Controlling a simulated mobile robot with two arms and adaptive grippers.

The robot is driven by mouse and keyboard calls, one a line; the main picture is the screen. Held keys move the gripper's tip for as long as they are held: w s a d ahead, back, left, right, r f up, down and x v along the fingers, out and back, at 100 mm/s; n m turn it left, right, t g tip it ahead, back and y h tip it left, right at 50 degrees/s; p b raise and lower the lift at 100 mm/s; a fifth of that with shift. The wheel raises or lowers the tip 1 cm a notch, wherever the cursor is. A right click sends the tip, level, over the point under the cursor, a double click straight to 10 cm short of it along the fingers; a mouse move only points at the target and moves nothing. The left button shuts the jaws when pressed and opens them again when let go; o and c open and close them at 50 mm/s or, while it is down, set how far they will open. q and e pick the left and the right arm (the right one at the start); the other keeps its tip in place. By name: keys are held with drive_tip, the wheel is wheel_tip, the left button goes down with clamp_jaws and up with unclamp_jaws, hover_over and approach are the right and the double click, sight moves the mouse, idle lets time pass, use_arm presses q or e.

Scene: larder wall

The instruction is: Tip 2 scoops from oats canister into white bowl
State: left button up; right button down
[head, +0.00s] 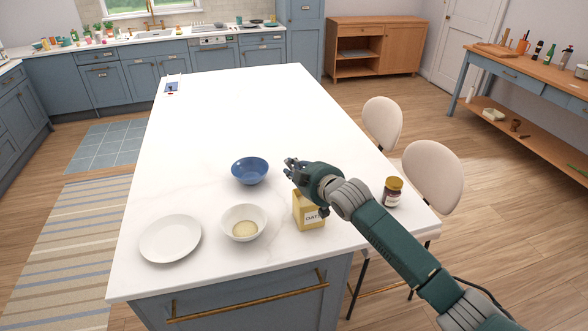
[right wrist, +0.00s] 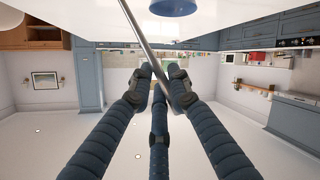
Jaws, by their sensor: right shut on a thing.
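The yellow oats canister (head: 308,212) stands on the white island top near its front edge, partly behind my right arm. The white bowl (head: 228,218) sits left of it with a small pale heap of oats (head: 244,229) inside. My right gripper (head: 291,164) is above the island, beyond the canister and right of the blue bowl. In the right wrist view its fingers (right wrist: 159,88) are shut on a thin grey metal handle (right wrist: 141,38), likely the scoop's. The scoop's head cannot be seen. My left gripper is not in view.
A blue bowl (head: 250,171) stands behind the white bowl, and an empty white plate (head: 170,238) lies to its left. A dark jar (head: 392,192) stands near the right edge by two chairs (head: 432,178). The island's far part is mostly clear.

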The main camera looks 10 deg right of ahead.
drive_tip(key=shift+r+p, duration=0.6)
drive_tip(key=shift+r, duration=1.05)
